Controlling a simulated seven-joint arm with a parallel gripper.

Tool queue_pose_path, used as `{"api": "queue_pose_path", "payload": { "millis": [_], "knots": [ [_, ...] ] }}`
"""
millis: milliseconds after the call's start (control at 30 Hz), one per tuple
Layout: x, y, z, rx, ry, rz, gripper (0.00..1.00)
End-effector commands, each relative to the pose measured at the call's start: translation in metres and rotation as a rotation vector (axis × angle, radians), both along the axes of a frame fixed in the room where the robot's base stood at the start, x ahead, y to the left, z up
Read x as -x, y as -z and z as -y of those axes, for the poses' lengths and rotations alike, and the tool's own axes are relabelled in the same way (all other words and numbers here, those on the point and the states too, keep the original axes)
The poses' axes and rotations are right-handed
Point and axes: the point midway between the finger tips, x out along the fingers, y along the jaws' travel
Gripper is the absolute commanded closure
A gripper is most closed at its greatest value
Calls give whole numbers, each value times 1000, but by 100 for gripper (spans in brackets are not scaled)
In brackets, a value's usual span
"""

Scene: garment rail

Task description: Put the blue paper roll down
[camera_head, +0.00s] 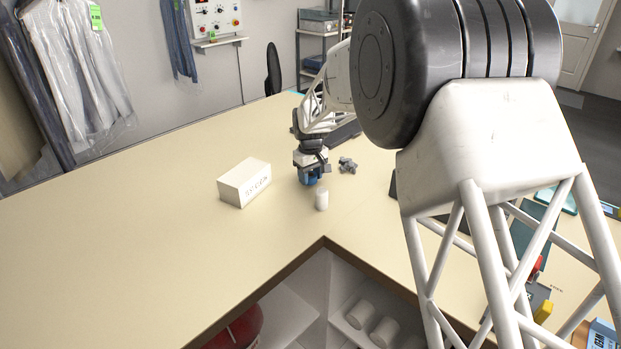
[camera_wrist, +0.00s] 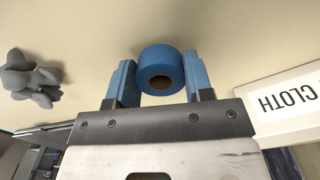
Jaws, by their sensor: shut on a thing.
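The blue paper roll (camera_wrist: 160,65) sits between the two blue fingers of my gripper (camera_wrist: 160,84) in the wrist view, with its dark core hole facing the camera. My gripper is shut on it. In the head view my gripper (camera_head: 311,175) points down at the counter, and part of the blue roll (camera_head: 308,179) shows below it. The roll is over or on the beige counter (camera_head: 150,220); I cannot tell whether its underside touches the top.
A white cylinder (camera_head: 321,199) stands close in front of the roll. A white box with lettering (camera_head: 244,183), reading CLOTH in the wrist view, is to the left. A grey lumpy object (camera_head: 347,164) lies to the right. The counter's left part is clear; its inner edge is in front.

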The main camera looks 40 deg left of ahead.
Motion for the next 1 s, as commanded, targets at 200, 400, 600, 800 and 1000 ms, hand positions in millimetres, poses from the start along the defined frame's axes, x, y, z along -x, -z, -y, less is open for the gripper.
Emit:
{"api": "queue_pose_path", "payload": {
  "millis": [200,400,600,800,1000],
  "knots": [
    [0,10,0,-1,0,1,75],
    [0,10,0,-1,0,1,75],
    [0,13,0,-1,0,0,51],
    [0,13,0,-1,0,0,27],
    [0,12,0,-1,0,0,27]
  ]
}}
